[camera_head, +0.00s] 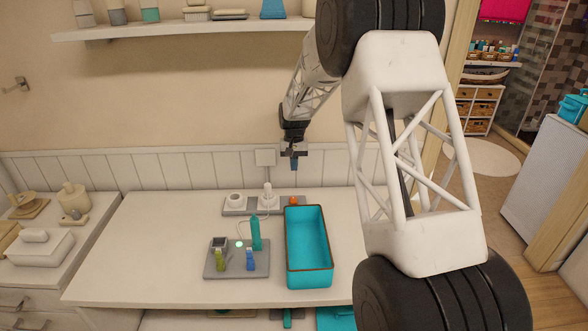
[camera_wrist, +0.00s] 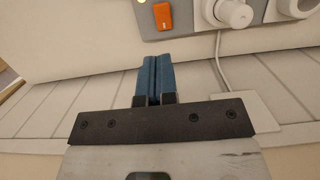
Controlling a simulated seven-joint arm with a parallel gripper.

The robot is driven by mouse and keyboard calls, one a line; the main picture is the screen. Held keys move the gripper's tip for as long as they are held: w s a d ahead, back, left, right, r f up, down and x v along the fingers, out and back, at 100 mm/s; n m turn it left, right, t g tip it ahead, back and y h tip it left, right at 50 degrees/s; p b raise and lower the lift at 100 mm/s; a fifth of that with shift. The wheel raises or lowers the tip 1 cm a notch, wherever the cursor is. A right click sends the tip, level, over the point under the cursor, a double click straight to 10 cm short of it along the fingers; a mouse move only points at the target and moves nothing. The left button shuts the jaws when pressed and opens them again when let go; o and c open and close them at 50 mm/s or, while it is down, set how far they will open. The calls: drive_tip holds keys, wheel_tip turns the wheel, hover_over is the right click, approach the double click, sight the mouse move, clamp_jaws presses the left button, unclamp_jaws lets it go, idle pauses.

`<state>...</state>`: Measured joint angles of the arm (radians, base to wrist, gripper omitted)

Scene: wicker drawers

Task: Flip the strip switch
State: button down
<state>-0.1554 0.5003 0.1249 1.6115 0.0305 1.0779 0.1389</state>
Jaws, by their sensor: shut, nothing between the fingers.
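A grey power strip (camera_head: 251,208) lies along the back of the white table, against the wall panelling. Its orange switch (camera_head: 294,201) is at the right end, and it also shows in the wrist view (camera_wrist: 163,16) at the top. A small lit yellow-green spot (camera_wrist: 170,2) is beside the switch. My gripper (camera_head: 294,166) is above and behind the switch, near the wall, apart from it. In the wrist view its blue fingers (camera_wrist: 155,70) are together and empty, pointing toward the strip. Which way the switch is tilted I cannot tell.
White plugs (camera_head: 267,200) sit on the strip, with a cord to a wall outlet (camera_head: 265,157). A teal bin (camera_head: 309,281) stands in front of the switch end. A grey tray (camera_head: 212,272) with small upright items is left of it. The table's left part is clear.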

sight(294, 201)
drive_tip(key=f, duration=0.4)
drive_tip(key=s+f, duration=0.1)
drive_tip(key=f, duration=0.3)
drive_tip(key=s+f, duration=0.1)
drive_tip(key=f, duration=0.3)
drive_tip(key=shift+s+f, duration=0.15)
drive_tip(key=shift+f, duration=0.05)
drive_tip(key=shift+f, duration=0.1)
